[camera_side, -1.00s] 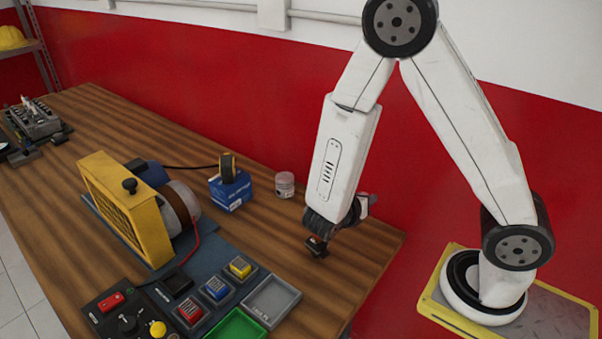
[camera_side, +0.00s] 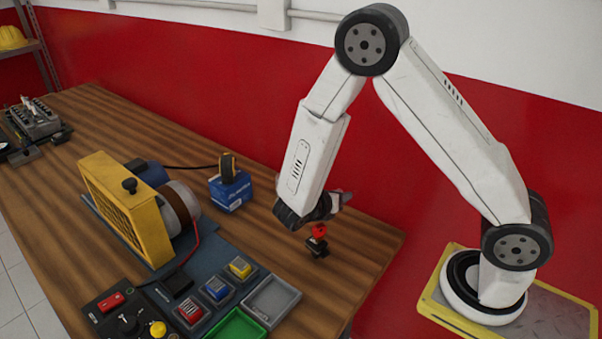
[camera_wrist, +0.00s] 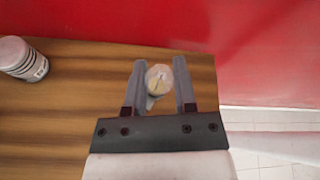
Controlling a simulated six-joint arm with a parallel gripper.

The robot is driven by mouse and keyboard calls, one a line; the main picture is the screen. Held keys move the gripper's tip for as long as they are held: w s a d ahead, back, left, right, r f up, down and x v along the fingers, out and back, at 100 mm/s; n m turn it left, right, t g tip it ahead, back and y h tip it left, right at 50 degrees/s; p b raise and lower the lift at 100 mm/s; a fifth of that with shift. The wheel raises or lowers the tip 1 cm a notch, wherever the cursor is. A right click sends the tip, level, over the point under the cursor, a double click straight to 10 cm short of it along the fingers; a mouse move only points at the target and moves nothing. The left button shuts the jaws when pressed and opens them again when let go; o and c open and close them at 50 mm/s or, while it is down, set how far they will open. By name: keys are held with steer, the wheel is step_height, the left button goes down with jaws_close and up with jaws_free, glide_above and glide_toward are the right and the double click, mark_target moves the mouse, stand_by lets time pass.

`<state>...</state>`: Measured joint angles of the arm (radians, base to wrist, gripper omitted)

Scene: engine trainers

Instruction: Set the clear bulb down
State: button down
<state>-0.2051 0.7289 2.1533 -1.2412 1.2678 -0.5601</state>
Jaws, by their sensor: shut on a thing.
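The clear bulb (camera_wrist: 158,77) is between the two fingers of my gripper (camera_wrist: 160,80) in the wrist view, near their tips, with a yellowish part inside the glass. My gripper is shut on it. In the side view my gripper (camera_side: 335,203) is over the right end of the wooden table (camera_side: 352,262), its fingers pointing right. I cannot make out the bulb there, nor whether it touches the table.
A small black piece with a red top (camera_side: 318,240) stands just below my gripper. A white-lidded jar (camera_wrist: 22,58) is left in the wrist view. A blue box (camera_side: 230,190), yellow-framed trainer (camera_side: 122,210) and grey tray (camera_side: 272,300) stand left. The red wall is behind.

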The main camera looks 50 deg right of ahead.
steer(key=w+f, duration=0.2)
steer(key=w, duration=0.1)
steer(key=w+d+f, duration=0.1)
steer(key=w+f, duration=0.2)
steer(key=shift+d+f, duration=0.15)
steer(key=shift+f, duration=0.15)
steer(key=shift+w+f, duration=0.5)
steer(key=shift+w+d+f, duration=0.15)
steer(key=shift+w+f, duration=0.1)
steer(key=shift+f, duration=1.55)
steer(key=shift+f, duration=0.1)
steer(key=shift+c, duration=2.1)
jaws_free()
